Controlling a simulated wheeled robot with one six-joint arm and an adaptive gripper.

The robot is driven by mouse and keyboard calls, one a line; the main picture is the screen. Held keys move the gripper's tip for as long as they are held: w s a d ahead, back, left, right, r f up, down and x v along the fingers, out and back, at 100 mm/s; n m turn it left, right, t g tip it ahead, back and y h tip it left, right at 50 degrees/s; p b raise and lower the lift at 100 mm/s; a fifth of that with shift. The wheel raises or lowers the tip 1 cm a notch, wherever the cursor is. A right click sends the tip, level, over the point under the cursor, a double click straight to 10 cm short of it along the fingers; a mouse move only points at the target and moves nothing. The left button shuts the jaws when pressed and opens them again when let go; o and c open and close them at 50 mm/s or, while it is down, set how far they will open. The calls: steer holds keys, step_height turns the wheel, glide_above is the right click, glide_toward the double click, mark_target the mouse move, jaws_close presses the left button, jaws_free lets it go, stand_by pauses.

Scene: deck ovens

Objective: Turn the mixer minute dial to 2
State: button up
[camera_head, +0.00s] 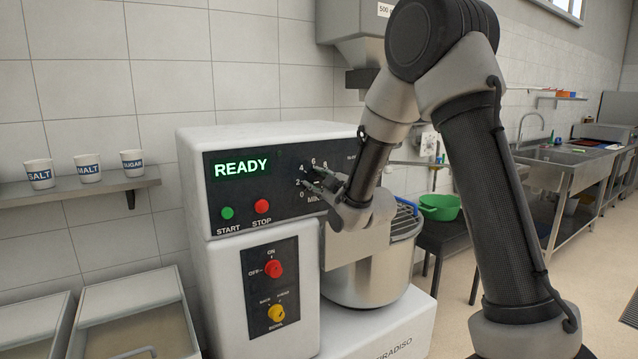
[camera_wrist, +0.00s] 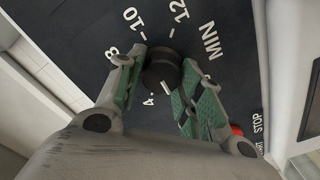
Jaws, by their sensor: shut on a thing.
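The mixer (camera_head: 250,140) has a black panel with a green READY display (camera_head: 241,167). The minute dial is a black round knob (camera_wrist: 162,66), seen in the wrist view inside a ring of white numbers with 4, 8, 10 and 12 legible. My gripper (camera_wrist: 163,75) is shut on this knob, one green-padded finger on each side. In the head view my gripper (camera_head: 326,183) reaches the panel right of the display and covers most of the dial; 0, 2, 4, 6 and 8 show around it. I cannot tell which number the knob points to.
Green start (camera_head: 227,213) and red stop (camera_head: 262,206) buttons sit left of the dial. A red switch (camera_head: 274,269) and a yellow switch (camera_head: 277,313) are below. The steel bowl (camera_head: 370,275) stands under my wrist. Labelled cups stand on a shelf (camera_head: 80,190) at left.

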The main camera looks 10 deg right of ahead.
steer(key=o, duration=1)
steer(key=v, duration=0.7)
steer(key=shift+s, duration=0.25)
